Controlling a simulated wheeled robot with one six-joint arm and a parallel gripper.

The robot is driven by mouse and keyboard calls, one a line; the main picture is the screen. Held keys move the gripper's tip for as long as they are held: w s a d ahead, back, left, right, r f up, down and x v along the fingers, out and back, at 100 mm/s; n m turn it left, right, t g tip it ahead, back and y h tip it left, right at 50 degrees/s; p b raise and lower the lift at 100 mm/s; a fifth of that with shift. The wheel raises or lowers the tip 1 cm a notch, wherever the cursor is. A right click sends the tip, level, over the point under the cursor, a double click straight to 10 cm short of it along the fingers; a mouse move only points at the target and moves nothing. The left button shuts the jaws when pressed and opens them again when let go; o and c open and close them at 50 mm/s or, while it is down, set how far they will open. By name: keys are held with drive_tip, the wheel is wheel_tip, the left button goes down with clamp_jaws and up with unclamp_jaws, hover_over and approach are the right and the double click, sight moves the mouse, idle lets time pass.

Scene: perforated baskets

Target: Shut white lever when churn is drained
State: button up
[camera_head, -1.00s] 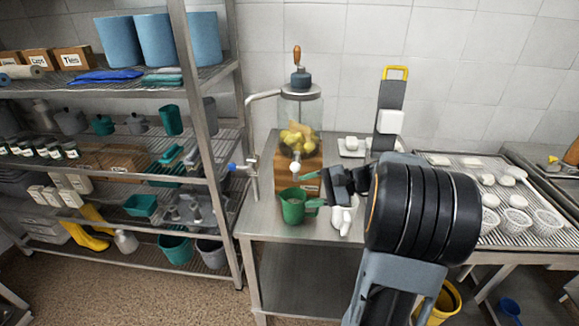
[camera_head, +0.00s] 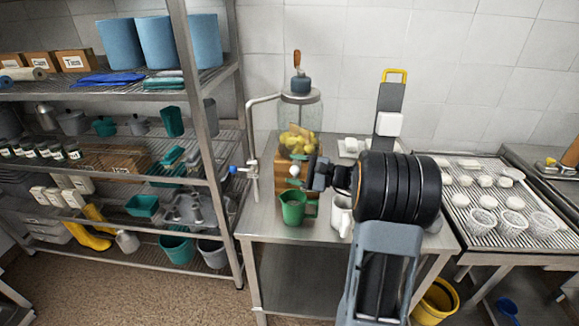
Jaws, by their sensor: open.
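The churn (camera_head: 299,118) is a glass jar with a grey lid and wooden crank handle, on a wooden base on the steel table. Yellow lumps lie in it; I cannot tell whether liquid remains. A small white knob (camera_head: 295,170) shows at the front of the base, seemingly the white lever. A green jug (camera_head: 294,207) stands below it; its contents are unclear. My gripper (camera_head: 309,172) is open, just right of the white knob and close to it. I cannot tell whether they touch. The gripper hides part of the wooden base.
A white jug (camera_head: 341,217) stands right of the green jug, below my arm. A pipe with a blue-handled tap (camera_head: 236,169) rises left of the churn. A draining rack (camera_head: 487,205) with white pieces and perforated baskets is at right.

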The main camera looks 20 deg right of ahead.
drive_tip(key=shift+x, duration=0.9)
drive_tip(key=shift+c, duration=0.2)
drive_tip(key=shift+f, duration=0.1)
clamp_jaws()
